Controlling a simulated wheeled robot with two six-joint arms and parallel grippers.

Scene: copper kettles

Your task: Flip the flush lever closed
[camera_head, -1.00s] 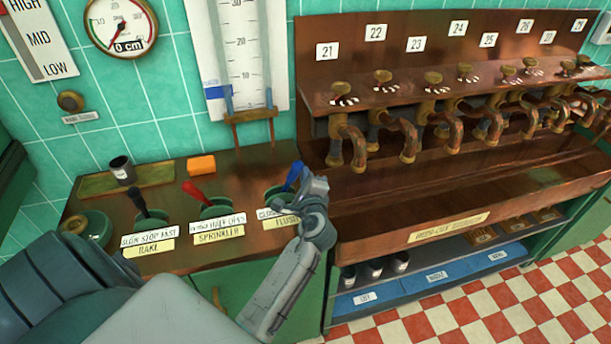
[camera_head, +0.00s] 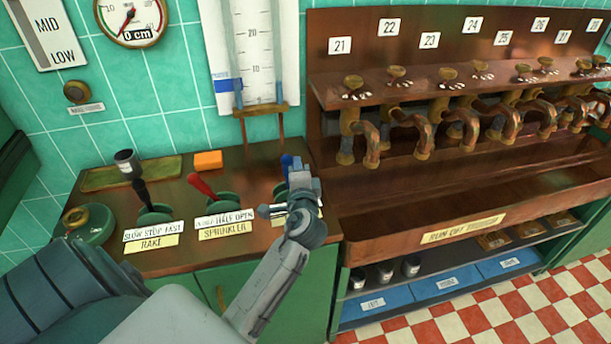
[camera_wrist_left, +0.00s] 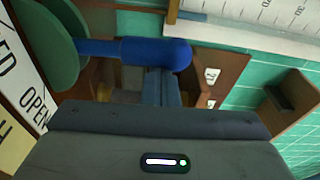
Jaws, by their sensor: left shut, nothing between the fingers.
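The flush lever (camera_head: 286,162) has a blue handle and stands at the right end of the wooden counter, mostly hidden behind my left gripper (camera_head: 302,172). In the left wrist view, the blue handle (camera_wrist_left: 140,50) extends from its round green base (camera_wrist_left: 50,40) across the front of the fingers (camera_wrist_left: 160,85). The left gripper is shut with nothing held. It is right at the lever, but I cannot tell whether they touch. The flush label is largely covered by the gripper; part of a label reading OPEN (camera_wrist_left: 35,105) shows in the wrist view. The right gripper is not in view.
To the left stand the red sprinkler lever (camera_head: 200,186) and the black rake lever (camera_head: 142,195). An orange block (camera_head: 208,160) and a dark cup (camera_head: 126,163) sit behind them.

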